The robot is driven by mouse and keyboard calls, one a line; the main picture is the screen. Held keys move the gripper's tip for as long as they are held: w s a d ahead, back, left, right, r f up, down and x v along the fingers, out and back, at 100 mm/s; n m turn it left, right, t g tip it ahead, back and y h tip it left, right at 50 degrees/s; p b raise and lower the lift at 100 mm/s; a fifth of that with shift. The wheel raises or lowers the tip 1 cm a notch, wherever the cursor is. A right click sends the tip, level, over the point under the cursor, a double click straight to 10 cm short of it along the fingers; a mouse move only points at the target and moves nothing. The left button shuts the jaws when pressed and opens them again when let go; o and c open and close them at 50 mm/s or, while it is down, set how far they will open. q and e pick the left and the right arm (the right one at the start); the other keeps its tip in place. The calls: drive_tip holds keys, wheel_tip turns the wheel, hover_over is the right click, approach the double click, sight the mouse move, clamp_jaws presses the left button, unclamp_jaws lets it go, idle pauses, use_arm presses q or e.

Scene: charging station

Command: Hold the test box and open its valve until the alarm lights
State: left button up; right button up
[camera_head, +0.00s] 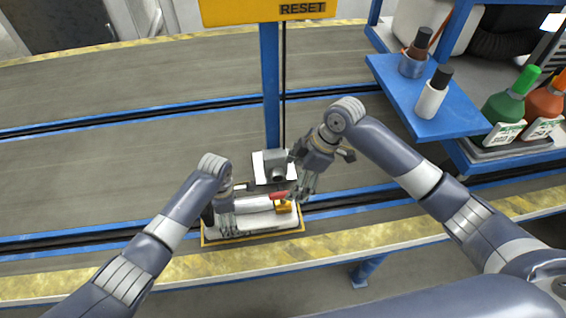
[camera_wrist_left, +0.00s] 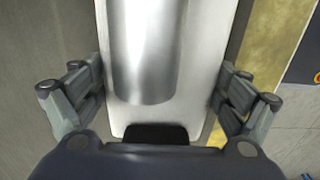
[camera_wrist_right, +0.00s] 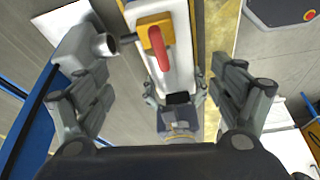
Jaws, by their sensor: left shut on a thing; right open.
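The test box (camera_head: 240,228) is a pale box with a silver cylinder on top, lying low in front of the blue post. My left gripper (camera_head: 222,212) is shut on its left end; the left wrist view shows fingers on both sides of the box (camera_wrist_left: 120,120). The valve's red handle (camera_head: 279,195) and yellow block (camera_head: 283,208) are at the box's right end. My right gripper (camera_head: 306,185) is open and empty, just right of the valve; the handle (camera_wrist_right: 158,52) lies between its fingers in the right wrist view. No lit alarm shows.
A grey device with a round nozzle (camera_head: 278,166) is fixed at the blue post (camera_head: 270,90), close behind the valve. A yellow RESET sign (camera_head: 265,11) tops the post. A blue shelf (camera_head: 405,90) with bottles stands at the right. The belt at left is clear.

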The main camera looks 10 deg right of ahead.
drive_tip(key=v, duration=0.5)
drive_tip(key=a+n+h, duration=0.1)
drive_tip(key=n, duration=0.5)
drive_tip(key=a+n+h, duration=0.2)
drive_tip(key=n, duration=0.4)
drive_tip(key=a+r+n+h, duration=0.1)
drive_tip(key=a+n, duration=0.1)
drive_tip(key=n, duration=0.4)
drive_tip(key=shift+w+a+g+h, duration=0.1)
drive_tip(key=shift+w+g+h, duration=0.2)
drive_tip(key=shift+w+g, duration=0.1)
use_arm(q)
drive_tip(key=o, duration=1)
